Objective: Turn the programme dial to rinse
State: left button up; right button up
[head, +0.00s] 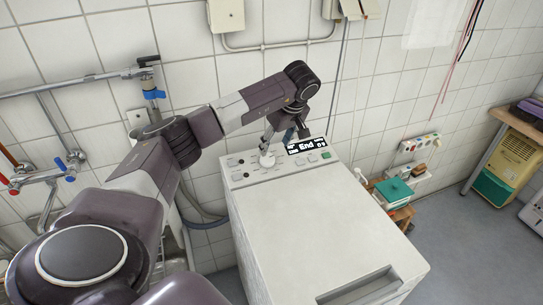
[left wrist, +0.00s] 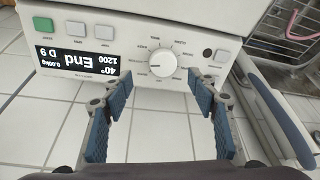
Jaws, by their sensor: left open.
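The programme dial (head: 267,160) is a white round knob on the control panel at the back of the white washing machine (head: 325,222). In the left wrist view the dial (left wrist: 162,63) appears upside down, ringed by small labels too small to read; which one it points at I cannot tell. The black display (left wrist: 76,62) reads "End", 40° and 1200. My left gripper (head: 278,137) is at the panel in the head view. Its blue-padded fingers (left wrist: 157,95) are apart, to either side of the dial, with nothing visibly held. My right gripper is out of view.
Small buttons (left wrist: 76,27) sit beside the display. Pipes and red- and blue-handled taps (head: 70,168) are on the tiled wall at left. A shelf with a green box (head: 394,190) stands right of the machine. Floor (head: 450,235) is clear further right.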

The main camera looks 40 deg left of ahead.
aim_at(268, 157)
pick_arm(q)
jog(key=x, duration=0.2)
jog(key=p+x, duration=0.1)
jog(key=x, duration=0.4)
jog(key=shift+s+a+f+p, duration=0.15)
jog(key=shift+s+a+p, duration=0.05)
jog(key=shift+a+p, duration=0.2)
jog(key=shift+c, duration=0.2)
jog(key=c, duration=1.1)
